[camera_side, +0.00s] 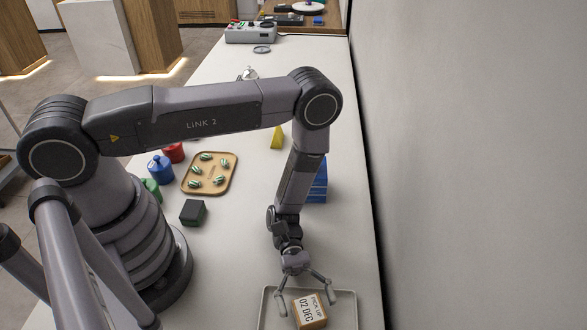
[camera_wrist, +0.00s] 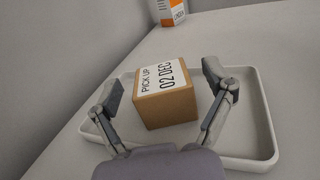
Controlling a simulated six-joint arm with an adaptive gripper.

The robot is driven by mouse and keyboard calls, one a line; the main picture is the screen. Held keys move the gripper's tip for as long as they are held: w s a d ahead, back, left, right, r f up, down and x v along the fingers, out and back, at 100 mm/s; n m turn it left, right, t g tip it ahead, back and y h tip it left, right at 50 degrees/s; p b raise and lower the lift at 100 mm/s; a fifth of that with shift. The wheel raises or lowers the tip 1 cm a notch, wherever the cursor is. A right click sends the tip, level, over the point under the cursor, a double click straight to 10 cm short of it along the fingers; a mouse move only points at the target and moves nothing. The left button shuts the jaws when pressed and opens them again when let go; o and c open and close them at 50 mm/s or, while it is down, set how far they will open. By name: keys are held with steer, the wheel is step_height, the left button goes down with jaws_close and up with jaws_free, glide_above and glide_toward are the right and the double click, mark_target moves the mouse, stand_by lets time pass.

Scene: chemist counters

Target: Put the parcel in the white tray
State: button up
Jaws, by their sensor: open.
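The parcel (camera_side: 310,311) is a small brown box with a white label reading "PICK UP 02 DEC". It sits inside the white tray (camera_side: 351,308) at the bottom of the side view, turned at an angle to the tray's walls. In the wrist view the parcel (camera_wrist: 166,95) stands on the floor of the white tray (camera_wrist: 262,130). My gripper (camera_side: 304,298) is open, with its fingers apart on either side of the parcel. In the wrist view, gaps show between both fingers of my gripper (camera_wrist: 165,88) and the parcel. The tray's near edge is cut off in the side view.
A wall runs along the counter's right side. Blue boxes (camera_side: 318,182) stand behind my forearm. A white and orange container (camera_wrist: 172,12) stands beyond the tray.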

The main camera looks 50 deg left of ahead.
steer(key=shift+r, duration=0.15)
steer(key=a, duration=0.1)
steer(key=w+a+r, duration=0.1)
steer(key=shift+w+a, duration=0.2)
steer(key=shift+a, duration=0.15)
steer(key=a+r+m+y, duration=0.3)
steer(key=r+m, duration=0.1)
steer(key=r, duration=0.7)
steer(key=a+r+m+y, duration=0.3)
steer(key=r+m+y, duration=0.1)
steer(key=r, duration=0.7)
steer(key=s+a+r+m+t+y, duration=0.2)
steer(key=a+r+t, duration=0.4)
steer(key=a, duration=0.3)
steer(key=s+a+r+m+t+y, duration=0.2)
steer(key=s+a+r+t+y, duration=0.2)
steer(key=a+r+t+y, duration=0.3)
step_height(320, 180, up, 2)
steer(key=a, duration=0.2)
steer(key=shift+s+a+r+m, duration=0.25)
steer(key=shift+a+m, duration=0.05)
steer(key=shift+m, duration=0.1)
